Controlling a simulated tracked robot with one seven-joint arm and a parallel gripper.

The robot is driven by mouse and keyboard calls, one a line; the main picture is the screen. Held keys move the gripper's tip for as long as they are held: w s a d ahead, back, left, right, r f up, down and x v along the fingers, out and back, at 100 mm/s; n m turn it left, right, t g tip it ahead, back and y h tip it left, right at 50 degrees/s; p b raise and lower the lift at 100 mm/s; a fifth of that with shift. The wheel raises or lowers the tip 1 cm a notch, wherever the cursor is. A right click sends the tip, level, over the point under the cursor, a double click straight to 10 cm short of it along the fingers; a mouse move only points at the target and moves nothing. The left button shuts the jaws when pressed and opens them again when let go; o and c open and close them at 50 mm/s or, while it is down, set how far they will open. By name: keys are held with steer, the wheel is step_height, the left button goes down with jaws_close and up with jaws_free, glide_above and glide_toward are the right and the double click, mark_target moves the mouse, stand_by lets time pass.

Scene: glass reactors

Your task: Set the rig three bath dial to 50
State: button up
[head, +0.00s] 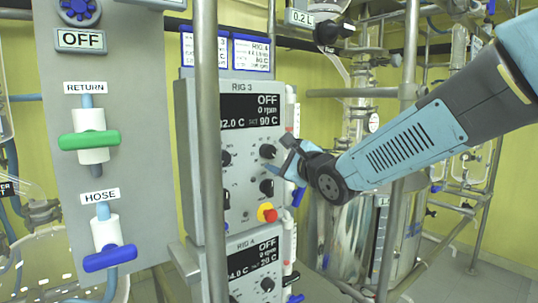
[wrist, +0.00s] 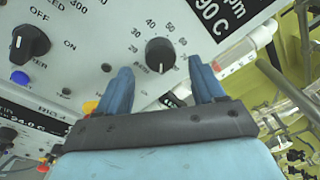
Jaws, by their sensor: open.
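The rig three bath dial is a round black knob (wrist: 159,55) on a grey panel in the wrist view, with a printed scale from the twenties to about 70 around it. Its pointer setting is too small to read surely. In the head view it appears as the upper right knob (head: 267,150) of the RIG 3 panel (head: 247,185). The display (head: 252,110) above reads OFF, 0 rpm and 90 C. My gripper (head: 286,156) is open just right of this knob. In the wrist view my gripper (wrist: 160,68) has one blue finger on each side below the dial, apparently not touching it.
A black OFF/ON knob (wrist: 30,43) and a blue button (wrist: 20,77) lie left of the dial. A red and yellow stop button (head: 267,212) is below it. A vertical steel post (head: 207,150) stands before the panel. The RIG 4 panel (head: 255,270) is underneath.

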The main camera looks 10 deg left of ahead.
mark_target(271, 153)
steer(key=shift+x, duration=1.8)
